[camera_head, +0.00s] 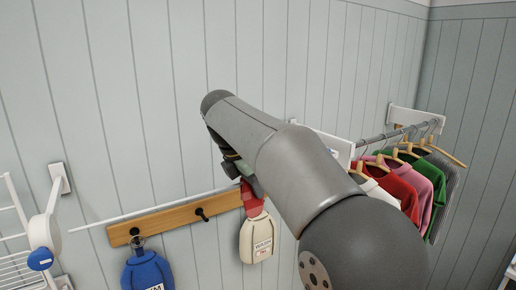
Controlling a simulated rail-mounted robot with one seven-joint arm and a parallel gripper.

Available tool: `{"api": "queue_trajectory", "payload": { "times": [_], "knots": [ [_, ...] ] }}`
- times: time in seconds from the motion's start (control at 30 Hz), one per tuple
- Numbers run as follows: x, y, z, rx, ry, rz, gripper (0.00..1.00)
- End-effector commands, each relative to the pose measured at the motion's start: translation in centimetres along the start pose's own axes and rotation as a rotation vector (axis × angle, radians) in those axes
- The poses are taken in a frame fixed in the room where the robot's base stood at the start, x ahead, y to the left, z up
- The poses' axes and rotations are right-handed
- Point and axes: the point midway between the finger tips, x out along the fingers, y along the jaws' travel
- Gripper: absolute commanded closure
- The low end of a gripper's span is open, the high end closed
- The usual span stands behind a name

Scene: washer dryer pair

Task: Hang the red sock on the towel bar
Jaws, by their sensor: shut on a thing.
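My gripper (248,184) is partly hidden behind my grey arm, in front of the wall. It is shut on a red cloth, the red sock (252,206), which hangs just below the fingers. The sock's lower end overlaps the top of a cream container, and I cannot tell whether they touch. A thin white bar (150,209) runs along the wall just above a wooden hook rail, to the left of my gripper. It looks like the towel bar, but my arm hides its right end.
The wooden hook rail (170,221) has dark pegs. A blue container (148,271) and the cream container (257,239) hang there. At right, several garments hang on a clothes rod (395,133). A white rack (14,240) stands at the left edge.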

Motion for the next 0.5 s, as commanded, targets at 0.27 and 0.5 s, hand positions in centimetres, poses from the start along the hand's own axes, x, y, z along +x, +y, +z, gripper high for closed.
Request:
{"api": "queue_trajectory", "payload": {
  "times": [0.27, 0.5],
  "knots": [
    [-0.8, 0.0, 0.3, 0.0, 0.0, 0.0, 1.0],
    [-1.3, 0.1, 0.6, 0.0, 0.0, 0.001, 1.0]
  ]
}}
